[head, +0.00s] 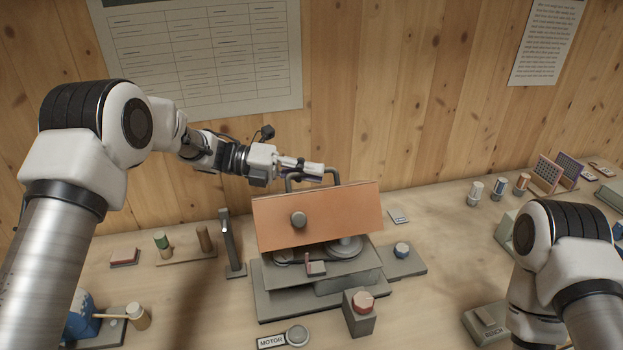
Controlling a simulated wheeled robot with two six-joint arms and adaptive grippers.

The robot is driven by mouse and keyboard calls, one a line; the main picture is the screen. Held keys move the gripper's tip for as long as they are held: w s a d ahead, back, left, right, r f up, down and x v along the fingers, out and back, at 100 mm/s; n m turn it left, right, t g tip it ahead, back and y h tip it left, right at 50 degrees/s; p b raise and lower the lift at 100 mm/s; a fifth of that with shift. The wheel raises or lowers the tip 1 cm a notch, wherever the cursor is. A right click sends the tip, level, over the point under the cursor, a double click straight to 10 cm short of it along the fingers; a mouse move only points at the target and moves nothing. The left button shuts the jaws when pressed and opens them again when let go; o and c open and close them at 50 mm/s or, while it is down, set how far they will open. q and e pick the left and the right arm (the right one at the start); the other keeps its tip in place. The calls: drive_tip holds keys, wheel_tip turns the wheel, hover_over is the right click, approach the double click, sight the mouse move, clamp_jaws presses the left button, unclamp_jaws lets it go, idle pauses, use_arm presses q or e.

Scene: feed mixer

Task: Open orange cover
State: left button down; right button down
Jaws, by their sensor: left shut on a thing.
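A dark bar handle (331,174) rises at the cover's top edge. My left gripper (312,170) reaches in from the left and is shut on this handle; its fingertips are small in the picture. My right arm shows at the lower right, but its gripper is out of view.
A red button on a grey box (360,316) and a MOTOR label (271,342) stand in front of the mixer. The wooden wall is close behind.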

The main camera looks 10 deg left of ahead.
use_arm(q)
drive_tip(key=c, duration=1.5)
unclamp_jaws()
drive_tip(key=a, duration=0.4)
drive_tip(key=a+r, duration=0.1)
drive_tip(key=a, duration=0.6)
drive_tip(key=shift+s+a+r, duration=0.15)
drive_tip(key=shift+a+r, duration=0.1)
drive_tip(key=shift+a, duration=0.15)
